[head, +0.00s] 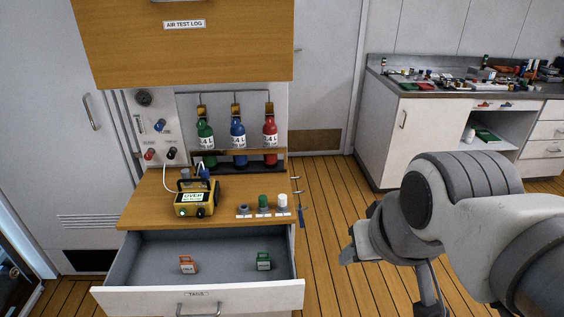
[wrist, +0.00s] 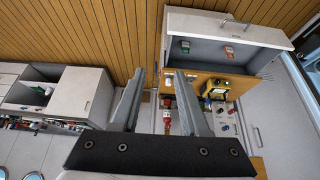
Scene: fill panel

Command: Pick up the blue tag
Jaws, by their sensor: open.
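In the head view, a small blue object (head: 204,171) stands on the wooden counter behind the yellow device, which partly hides it. It may be the blue tag; I cannot tell for sure. A thin dark-blue piece (head: 302,217) also hangs at the counter's right side. An orange tag (head: 187,265) and a green tag (head: 263,261) lie in the open drawer (head: 216,246). My gripper (head: 348,254) is to the right of the drawer, above the floor and apart from everything. In the wrist view, my gripper (wrist: 158,76) is open, with nothing between its fingers.
The yellow device (head: 195,198) sits on the counter, left of several small capped pieces (head: 263,204). Green, blue and red bottles (head: 238,137) stand in a rack behind. A wooden panel (head: 190,45) overhangs them. Small hooks stick out at the counter's right side. Floor between cabinets is clear.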

